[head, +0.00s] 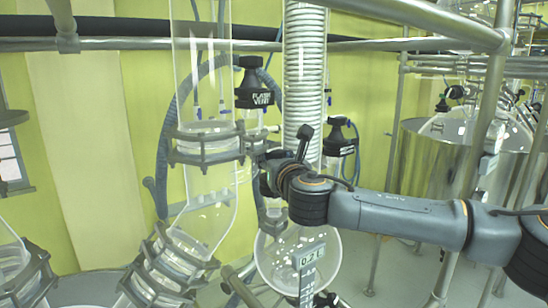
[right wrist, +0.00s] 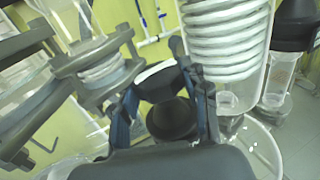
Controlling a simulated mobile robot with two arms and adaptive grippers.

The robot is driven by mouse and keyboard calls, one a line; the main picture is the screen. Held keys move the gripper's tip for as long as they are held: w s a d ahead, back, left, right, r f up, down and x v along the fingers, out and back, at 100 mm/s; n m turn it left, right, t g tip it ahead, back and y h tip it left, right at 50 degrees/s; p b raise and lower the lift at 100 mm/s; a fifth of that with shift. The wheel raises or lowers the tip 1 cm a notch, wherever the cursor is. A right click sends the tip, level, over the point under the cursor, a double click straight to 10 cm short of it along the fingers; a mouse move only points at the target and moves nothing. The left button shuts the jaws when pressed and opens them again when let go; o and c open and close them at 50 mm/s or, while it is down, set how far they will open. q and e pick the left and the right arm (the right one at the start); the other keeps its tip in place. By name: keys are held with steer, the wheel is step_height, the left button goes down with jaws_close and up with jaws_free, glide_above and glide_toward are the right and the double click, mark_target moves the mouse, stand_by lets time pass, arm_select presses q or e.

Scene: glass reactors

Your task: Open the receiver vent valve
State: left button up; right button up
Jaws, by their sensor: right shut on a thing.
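My right gripper (head: 268,182) reaches in from the right, between the clamped glass column and the coil condenser, above the round glass flask (head: 272,252). In the right wrist view its two fingers (right wrist: 165,92) are shut on a dark round part (right wrist: 172,120); I cannot read a label on it. A black valve cap marked "FLASK VENT" (head: 254,88) stands upright above and left of the gripper, apart from it. Another black cap (head: 338,142) with an unreadable label stands right of the condenser. A dark lever-like piece (head: 305,142) sticks up just above my gripper. My left gripper is not in view.
The coil condenser (head: 305,75) stands close behind my right wrist. The metal clamp flange (head: 205,148) of the glass column is close to the left. A metal pipe (head: 415,18) crosses above my arm. A steel vessel (head: 418,150) stands at the right.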

steer(key=n+g+y, duration=0.1)
steer(key=n+y, duration=0.1)
steer(key=y, duration=0.1)
steer(key=n+g+y, duration=0.1)
steer(key=n+y, duration=0.1)
steer(key=shift+d+r+g+y, duration=0.15)
steer(key=shift+g+y, duration=0.15)
steer(key=shift+y, duration=0.1)
steer(key=shift+n+g+y, duration=2)
steer(key=shift+g+y, duration=0.2)
steer(key=shift+g, duration=0.3)
steer(key=o, duration=1.2)
steer(key=shift+c, duration=0.2)
steer(key=shift+a, duration=0.2)
